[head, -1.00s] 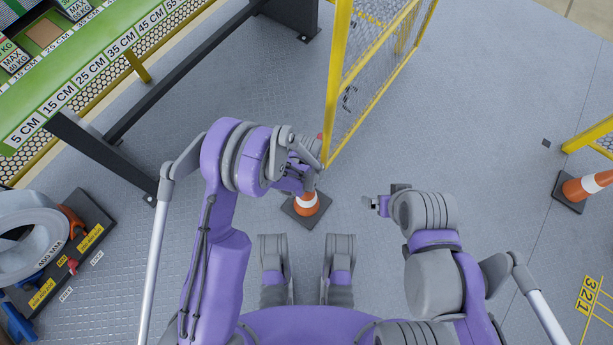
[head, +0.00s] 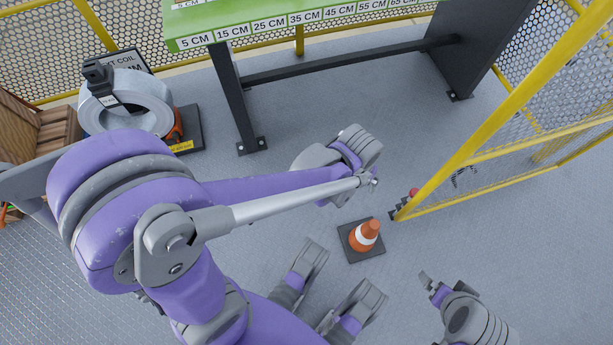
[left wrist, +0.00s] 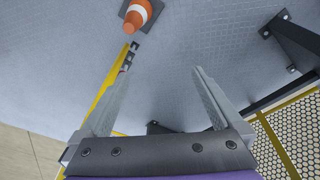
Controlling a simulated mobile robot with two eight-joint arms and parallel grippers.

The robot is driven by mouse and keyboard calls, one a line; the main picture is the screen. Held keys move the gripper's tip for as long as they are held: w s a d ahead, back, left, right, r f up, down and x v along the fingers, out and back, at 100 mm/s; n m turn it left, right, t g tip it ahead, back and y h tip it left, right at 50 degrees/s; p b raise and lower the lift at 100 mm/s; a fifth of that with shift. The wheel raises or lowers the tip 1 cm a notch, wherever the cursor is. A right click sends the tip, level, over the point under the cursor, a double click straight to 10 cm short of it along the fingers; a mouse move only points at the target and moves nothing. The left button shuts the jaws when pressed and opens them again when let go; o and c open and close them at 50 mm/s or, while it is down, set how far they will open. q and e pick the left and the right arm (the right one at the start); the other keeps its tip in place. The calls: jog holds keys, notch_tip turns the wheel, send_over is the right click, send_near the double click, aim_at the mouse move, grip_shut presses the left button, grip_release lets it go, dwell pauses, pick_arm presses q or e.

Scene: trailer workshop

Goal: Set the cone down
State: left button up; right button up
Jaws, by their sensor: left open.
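The orange and white cone (head: 366,235) stands upright on its dark square base on the grey floor, in front of my feet and beside the yellow fence's near corner. Nothing touches it. It also shows at the top of the left wrist view (left wrist: 137,14), beyond the fingertips. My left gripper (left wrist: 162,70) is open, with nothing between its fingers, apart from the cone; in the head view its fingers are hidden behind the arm. My right gripper (head: 428,280) is right of and nearer than the cone, and its jaws are too small to judge.
The yellow mesh fence (head: 480,150) rises just right of the cone. A green measuring table (head: 240,28) on dark legs stands at the back. A coil (head: 128,105) sits on a dark stand at the left. The floor between table and cone is clear.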

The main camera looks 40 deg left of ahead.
pick_arm(q)
jog(key=s+a+r+t, duration=0.1)
jog(key=s+a+r, duration=0.2)
jog(key=s, duration=0.3)
jog(key=s+a+r+t, duration=0.1)
jog(key=s+a+r, duration=0.2)
jog(key=s, duration=0.3)
jog(key=shift+s+a+r+m, duration=0.25)
jog(key=shift+s+r+m, duration=0.1)
jog(key=shift+m, duration=0.05)
jog(key=shift+r, duration=0.1)
notch_tip(320, 180, up, 26)
jog(key=t+p, duration=0.1)
jog(key=p, duration=2.2)
jog(key=shift+w, duration=0.3)
pick_arm(e)
notch_tip(320, 180, up, 26)
jog(key=t, duration=0.1)
jog(key=shift+w, duration=0.3)
jog(key=shift+r, duration=0.1)
